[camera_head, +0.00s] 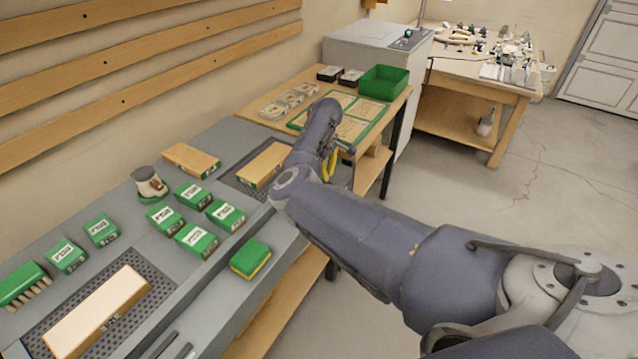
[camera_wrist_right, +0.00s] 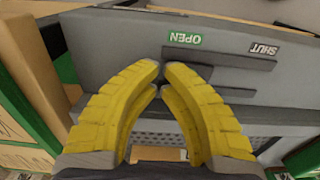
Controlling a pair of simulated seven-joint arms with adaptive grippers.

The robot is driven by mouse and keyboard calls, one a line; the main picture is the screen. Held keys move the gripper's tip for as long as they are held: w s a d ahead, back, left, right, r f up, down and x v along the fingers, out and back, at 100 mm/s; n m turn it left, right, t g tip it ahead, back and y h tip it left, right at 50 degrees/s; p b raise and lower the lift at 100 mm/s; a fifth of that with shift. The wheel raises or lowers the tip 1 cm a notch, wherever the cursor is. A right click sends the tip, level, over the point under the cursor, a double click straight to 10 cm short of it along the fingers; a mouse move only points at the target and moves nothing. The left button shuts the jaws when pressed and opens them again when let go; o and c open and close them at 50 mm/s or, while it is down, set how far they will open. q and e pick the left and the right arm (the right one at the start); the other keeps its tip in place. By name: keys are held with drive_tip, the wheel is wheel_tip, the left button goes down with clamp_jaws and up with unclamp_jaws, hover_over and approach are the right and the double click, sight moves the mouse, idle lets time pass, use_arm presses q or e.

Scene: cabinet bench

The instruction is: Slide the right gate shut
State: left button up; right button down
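My right gripper (camera_wrist_right: 160,72) has yellow ribbed fingers. In the right wrist view they bow inward and their tips are almost together, over the grey bench front; nothing can be seen held between them. The right gate cannot be told apart for certain. Two dark bars or slots (camera_wrist_right: 235,91) run sideways by the fingertips. A green OPEN label (camera_wrist_right: 185,39) and a dark SHUT label (camera_wrist_right: 264,50) are just beyond, upside down. In the head view the gripper (camera_head: 331,163) is at the bench's far end, mostly hidden by my arm. My left gripper does not show.
On the grey bench are several green boxes (camera_head: 197,239), a green-and-yellow sponge (camera_head: 250,259), a pale wooden block (camera_head: 98,309), a brush (camera_head: 24,285) and a cup (camera_head: 149,182). A wooden table (camera_head: 262,110) with a green bin (camera_head: 384,81) adjoins its far end.

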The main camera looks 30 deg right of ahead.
drive_tip(key=shift+a, duration=0.1)
idle(0.5)
drive_tip(key=shift+s+a, duration=0.6)
drive_tip(key=shift+a, duration=0.55)
drive_tip(key=shift+s+a, duration=0.6)
drive_tip(key=shift+a, duration=0.5)
drive_tip(key=shift+s+a, duration=0.6)
drive_tip(key=shift+a, duration=0.55)
drive_tip(key=shift+w+d, duration=0.15)
drive_tip(key=shift+d, duration=0.15)
drive_tip(key=shift+w+d, duration=0.2)
drive_tip(key=shift+d, duration=0.1)
wheel_tip(320, 180, up, 8)
